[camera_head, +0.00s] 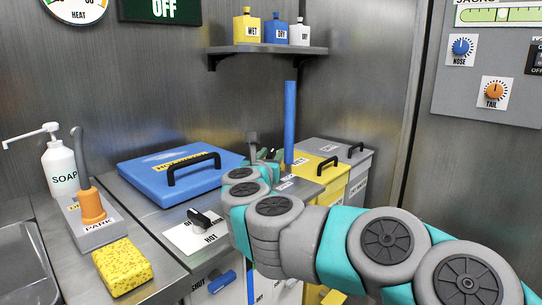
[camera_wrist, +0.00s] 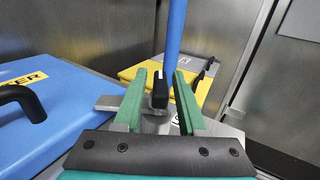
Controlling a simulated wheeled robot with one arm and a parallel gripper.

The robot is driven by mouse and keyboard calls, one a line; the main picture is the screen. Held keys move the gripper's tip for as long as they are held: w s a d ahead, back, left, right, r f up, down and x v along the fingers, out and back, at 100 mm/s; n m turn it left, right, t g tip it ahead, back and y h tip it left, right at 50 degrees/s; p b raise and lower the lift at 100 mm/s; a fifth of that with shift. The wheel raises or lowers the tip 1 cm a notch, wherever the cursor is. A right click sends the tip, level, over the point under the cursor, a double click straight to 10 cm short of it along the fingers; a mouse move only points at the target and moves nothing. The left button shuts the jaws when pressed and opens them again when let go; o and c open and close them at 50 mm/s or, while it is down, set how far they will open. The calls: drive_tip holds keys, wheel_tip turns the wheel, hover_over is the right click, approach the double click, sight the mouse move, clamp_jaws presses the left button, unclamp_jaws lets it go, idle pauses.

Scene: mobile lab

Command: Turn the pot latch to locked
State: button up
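In the wrist view a black upright lever (camera_wrist: 159,92) stands on a pale metal plate (camera_wrist: 108,103), in front of a tall blue post (camera_wrist: 175,35). It looks like the latch, but I cannot read its setting; a white label beside it is mostly hidden by a finger. My gripper (camera_wrist: 161,80) is open, its two green fingers on either side of the lever with a gap visible at each side. In the head view my gripper (camera_head: 264,155) is beside the blue post (camera_head: 290,125), and my arm hides much of the plate.
A blue lidded box (camera_head: 180,172) with a black handle lies left of the gripper. Yellow (camera_head: 322,170) and grey (camera_head: 340,150) handled bins stand right of the post. A black knob (camera_head: 205,220) on a white plate, a yellow sponge (camera_head: 122,266) and a soap bottle (camera_head: 60,168) are at left.

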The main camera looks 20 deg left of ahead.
drive_tip(key=shift+o, duration=0.5)
drive_tip(key=shift+s+f, duration=0.1)
drive_tip(key=shift+s, duration=0.05)
